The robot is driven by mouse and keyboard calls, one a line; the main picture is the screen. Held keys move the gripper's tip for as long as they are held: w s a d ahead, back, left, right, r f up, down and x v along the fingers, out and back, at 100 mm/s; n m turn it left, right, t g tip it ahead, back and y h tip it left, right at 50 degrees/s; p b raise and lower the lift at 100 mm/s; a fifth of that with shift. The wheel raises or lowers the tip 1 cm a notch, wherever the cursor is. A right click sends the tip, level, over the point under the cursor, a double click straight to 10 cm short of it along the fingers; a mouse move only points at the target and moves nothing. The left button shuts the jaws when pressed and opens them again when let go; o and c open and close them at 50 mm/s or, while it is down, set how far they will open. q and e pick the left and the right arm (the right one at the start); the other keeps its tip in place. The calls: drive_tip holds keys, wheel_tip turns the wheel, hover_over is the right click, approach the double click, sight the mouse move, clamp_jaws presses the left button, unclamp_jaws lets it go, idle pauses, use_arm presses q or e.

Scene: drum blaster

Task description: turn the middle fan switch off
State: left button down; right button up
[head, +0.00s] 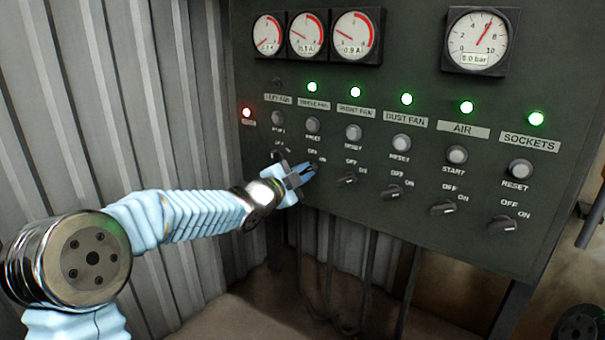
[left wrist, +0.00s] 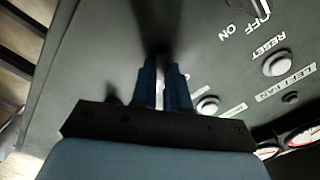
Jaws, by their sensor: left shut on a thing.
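The control panel (head: 420,225) carries a row of labelled switches. The middle fan column has a lit green lamp (head: 312,87), a label (head: 314,104) and a reset button (head: 312,125). My left gripper (head: 308,170) is at the rotary switch below that button, and its fingers largely hide the switch. In the left wrist view the dark blue fingers (left wrist: 163,78) are close together at a dark, blurred knob shape (left wrist: 160,48). The left gripper is shut on the middle fan switch. The switch's exact angle cannot be told. My right gripper is not in view.
The right fan switch (head: 347,179) is close to the right of my left gripper. Further right are the dust fan (head: 392,191), air (head: 443,207) and sockets (head: 503,224) switches. Cables (head: 367,270) hang below the panel. A corrugated wall (head: 110,110) stands at left.

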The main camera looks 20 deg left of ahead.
use_arm(q)
drive_tip(key=n, duration=0.5)
drive_tip(key=shift+n, duration=0.3)
drive_tip(key=n+p, duration=0.1)
drive_tip(key=n, duration=0.4)
drive_tip(key=shift+n, duration=0.3)
idle(0.3)
drive_tip(key=c, duration=1.1)
unclamp_jaws()
